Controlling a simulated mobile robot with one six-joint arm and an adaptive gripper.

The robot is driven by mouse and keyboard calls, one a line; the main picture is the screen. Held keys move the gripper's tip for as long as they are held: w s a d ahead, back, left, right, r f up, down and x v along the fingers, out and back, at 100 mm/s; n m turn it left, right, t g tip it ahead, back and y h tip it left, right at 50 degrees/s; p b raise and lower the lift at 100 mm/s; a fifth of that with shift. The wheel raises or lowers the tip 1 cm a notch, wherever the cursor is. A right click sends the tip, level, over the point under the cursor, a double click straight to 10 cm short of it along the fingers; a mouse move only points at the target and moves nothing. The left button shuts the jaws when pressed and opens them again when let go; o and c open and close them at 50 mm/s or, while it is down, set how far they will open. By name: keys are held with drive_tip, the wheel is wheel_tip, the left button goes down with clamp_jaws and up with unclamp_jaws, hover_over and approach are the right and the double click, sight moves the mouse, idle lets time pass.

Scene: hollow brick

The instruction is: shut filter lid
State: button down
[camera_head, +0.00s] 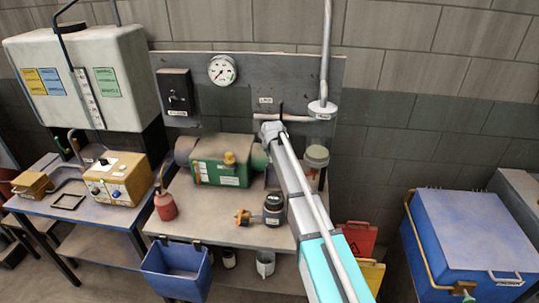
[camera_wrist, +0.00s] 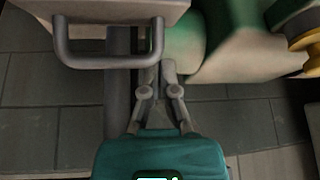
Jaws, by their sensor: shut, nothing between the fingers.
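A pale grey flat part with a dark U-shaped handle (camera_wrist: 108,61) fills the upper left of the wrist view. It may be the filter lid, but I cannot tell for sure, nor how far open it is. My gripper (camera_wrist: 157,70) is shut and empty, its fingertips close to the right end of the handle. I cannot tell whether they touch. In the head view my gripper (camera_head: 271,130) is in front of the wall panel, just right of the green machine (camera_head: 220,160). My wrist and arm hide much of what lies behind.
The bench (camera_head: 205,215) holds a red oil can (camera_head: 165,206), a dark jar (camera_head: 273,207) and a green-capped container (camera_head: 316,157). A vertical pipe (camera_head: 325,50) runs down the panel. A blue bin (camera_head: 178,272) hangs at the front; a blue chest (camera_head: 470,240) stands right.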

drive_tip(key=shift+s, duration=0.2)
drive_tip(key=shift+s+r+t, duration=0.2)
drive_tip(key=shift+s+t, duration=0.05)
drive_tip(key=shift+t, duration=0.05)
drive_tip(key=shift+s, duration=0.15)
